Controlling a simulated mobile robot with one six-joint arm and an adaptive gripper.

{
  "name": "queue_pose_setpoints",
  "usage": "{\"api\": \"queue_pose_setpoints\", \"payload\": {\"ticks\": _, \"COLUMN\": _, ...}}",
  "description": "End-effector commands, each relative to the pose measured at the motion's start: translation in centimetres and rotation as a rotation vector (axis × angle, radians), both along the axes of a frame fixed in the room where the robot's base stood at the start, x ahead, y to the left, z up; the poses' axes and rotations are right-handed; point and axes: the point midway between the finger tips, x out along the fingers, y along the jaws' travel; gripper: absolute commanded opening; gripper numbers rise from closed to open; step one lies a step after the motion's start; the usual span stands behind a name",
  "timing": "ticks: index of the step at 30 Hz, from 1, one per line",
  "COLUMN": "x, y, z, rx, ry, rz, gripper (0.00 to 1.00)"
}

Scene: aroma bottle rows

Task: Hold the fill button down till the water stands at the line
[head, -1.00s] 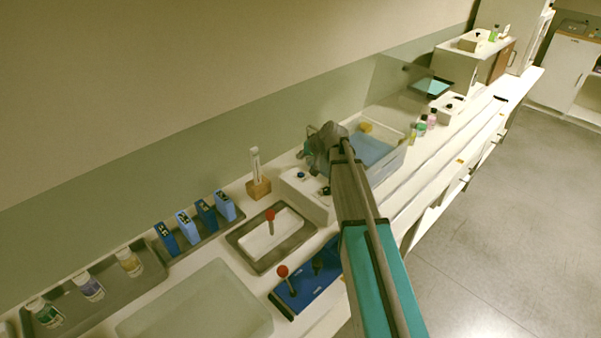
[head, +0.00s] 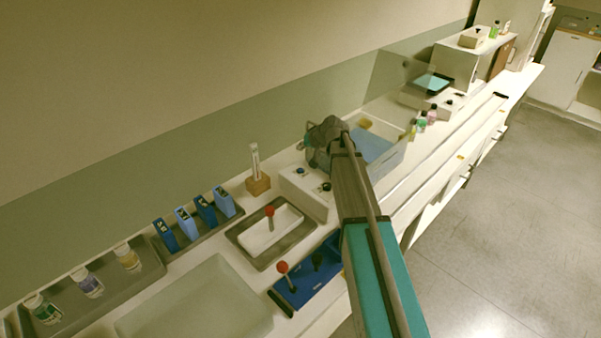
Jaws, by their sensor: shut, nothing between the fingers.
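My gripper (head: 318,160) is at the far end of my arm, over the back right of a white box (head: 305,191), partly hidden by my wrist. It is shut and holds nothing; I cannot make out the fingertips. The white box has a blue button (head: 300,171) and a dark knob (head: 326,187) on top. I cannot tell which is the fill button, or whether the gripper touches the box. Right of the wrist stands a clear-walled tub (head: 400,158) with a blue inside, partly hidden by my arm. I can make out no water level or line.
A grey tray (head: 243,238) and a blue board (head: 312,286) with red-knobbed pieces lie nearer. Small bottles (head: 421,124) stand right of the tub. A clear bench strip (head: 440,150) runs along the right.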

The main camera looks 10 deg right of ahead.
Motion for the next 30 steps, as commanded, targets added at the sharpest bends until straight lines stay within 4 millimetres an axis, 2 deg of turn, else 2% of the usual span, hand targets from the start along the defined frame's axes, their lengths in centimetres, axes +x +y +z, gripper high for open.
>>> {"api": "queue_pose_setpoints", "payload": {"ticks": 1, "x": 0.0, "y": 0.0, "z": -0.7, "rx": 0.0, "ry": 0.0, "rz": 0.0, "gripper": 0.0}}
{"api": "queue_pose_setpoints", "payload": {"ticks": 18, "x": 0.0, "y": 0.1, "z": -5.4, "rx": -0.001, "ry": 0.0, "rz": 0.001, "gripper": 0.0}}
{"api": "queue_pose_setpoints", "payload": {"ticks": 30, "x": 0.0, "y": 0.2, "z": -7.5, "rx": 0.0, "ry": 0.0, "rz": 0.002, "gripper": 0.0}}
